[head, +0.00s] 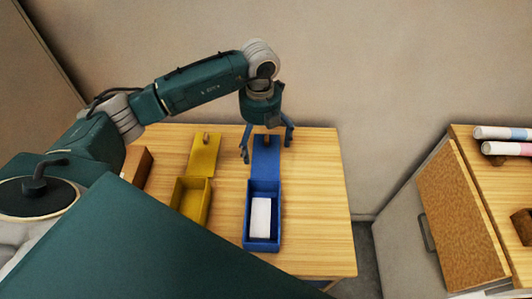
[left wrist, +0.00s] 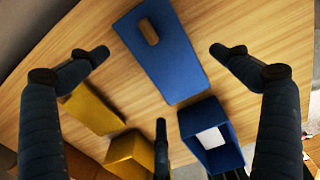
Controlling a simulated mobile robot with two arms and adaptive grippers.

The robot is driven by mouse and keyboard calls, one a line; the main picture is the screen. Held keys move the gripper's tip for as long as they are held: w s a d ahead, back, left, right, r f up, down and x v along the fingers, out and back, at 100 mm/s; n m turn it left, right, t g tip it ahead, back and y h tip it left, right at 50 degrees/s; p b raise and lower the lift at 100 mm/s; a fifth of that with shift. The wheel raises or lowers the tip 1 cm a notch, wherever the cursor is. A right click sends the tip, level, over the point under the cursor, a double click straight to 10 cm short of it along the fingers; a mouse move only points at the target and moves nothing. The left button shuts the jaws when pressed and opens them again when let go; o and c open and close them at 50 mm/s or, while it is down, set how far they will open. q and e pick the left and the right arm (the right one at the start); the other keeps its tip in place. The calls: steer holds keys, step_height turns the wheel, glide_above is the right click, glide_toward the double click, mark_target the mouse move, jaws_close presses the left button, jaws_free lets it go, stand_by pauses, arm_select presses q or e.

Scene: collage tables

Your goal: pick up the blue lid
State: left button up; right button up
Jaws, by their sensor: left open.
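The blue lid (head: 266,165) lies on the wooden table just beyond the open blue box (head: 249,225), with a small brown knob near its far end. In the left wrist view the blue lid (left wrist: 175,65) lies between my spread fingers. My left gripper (head: 266,152) is open and empty, pointing down over the lid's far part, with fingers to both sides of it. In the left wrist view the gripper (left wrist: 160,54) shows a third finger low in the middle. I cannot tell its exact height above the lid. My right gripper is not in view.
The blue box holds a white block (head: 261,217). Left of it are an open yellow box (head: 181,203), a yellow lid (head: 204,157) and a brown block (head: 136,166). The table's right strip is bare. A cabinet (head: 460,215) with rolled items (head: 504,133) stands at the right.

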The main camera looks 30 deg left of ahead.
mark_target(260, 154)
arm_select(q)
steer(key=f, duration=0.1)
steer(key=f+p, duration=0.2)
steer(key=shift+a+f, duration=0.25)
steer(key=shift+f, duration=0.7)
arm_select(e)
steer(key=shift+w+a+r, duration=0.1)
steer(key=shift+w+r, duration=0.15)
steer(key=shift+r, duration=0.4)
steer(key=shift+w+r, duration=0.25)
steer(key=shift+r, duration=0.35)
arm_select(q)
steer(key=c, duration=0.7)
steer(key=shift+c, duration=1)
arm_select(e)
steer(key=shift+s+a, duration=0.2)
